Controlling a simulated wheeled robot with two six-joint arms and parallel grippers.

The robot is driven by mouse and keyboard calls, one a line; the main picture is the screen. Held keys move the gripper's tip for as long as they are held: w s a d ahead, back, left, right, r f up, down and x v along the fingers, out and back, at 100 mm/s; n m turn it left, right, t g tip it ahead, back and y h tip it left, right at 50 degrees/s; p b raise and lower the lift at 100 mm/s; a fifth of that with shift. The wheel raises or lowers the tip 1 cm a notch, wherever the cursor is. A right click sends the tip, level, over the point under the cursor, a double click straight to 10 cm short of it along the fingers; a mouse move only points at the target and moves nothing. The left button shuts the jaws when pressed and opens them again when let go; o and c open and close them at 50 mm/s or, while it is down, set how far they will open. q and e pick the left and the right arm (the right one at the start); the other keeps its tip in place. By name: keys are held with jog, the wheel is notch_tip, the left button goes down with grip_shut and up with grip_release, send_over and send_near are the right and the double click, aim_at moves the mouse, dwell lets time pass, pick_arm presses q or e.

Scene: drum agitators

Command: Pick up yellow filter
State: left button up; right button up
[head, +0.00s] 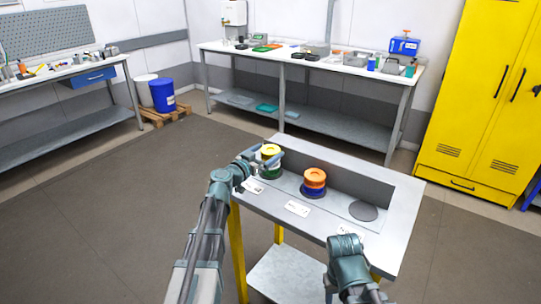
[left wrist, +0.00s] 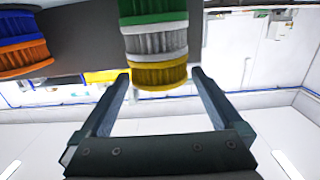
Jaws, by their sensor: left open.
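The yellow filter (head: 270,149) is the top piece of a stack at the left of the small grey table, above white and green pieces. In the left wrist view the stack appears upside down, with the yellow filter (left wrist: 157,77) lowest. My left gripper (head: 266,160) is open at the stack. Its fingers (left wrist: 160,74) lie on either side of the yellow filter in the picture, with gaps showing; contact is not visible. My right arm's end (head: 345,244) is over the table's front right; its fingers cannot be made out.
An orange-topped stack (head: 314,178) stands in the table's middle, right of the yellow one. A dark round spot (head: 363,211) at the right is bare. White labels (head: 297,208) lie along the front. A raised panel (head: 335,172) runs behind the stacks.

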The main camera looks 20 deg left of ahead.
pick_arm(q)
jog(key=shift+w+d, duration=0.1)
jog(key=shift+w, duration=0.2)
jog(key=shift+s, duration=0.1)
jog(key=c, duration=1.1)
jog(key=shift+r, duration=0.1)
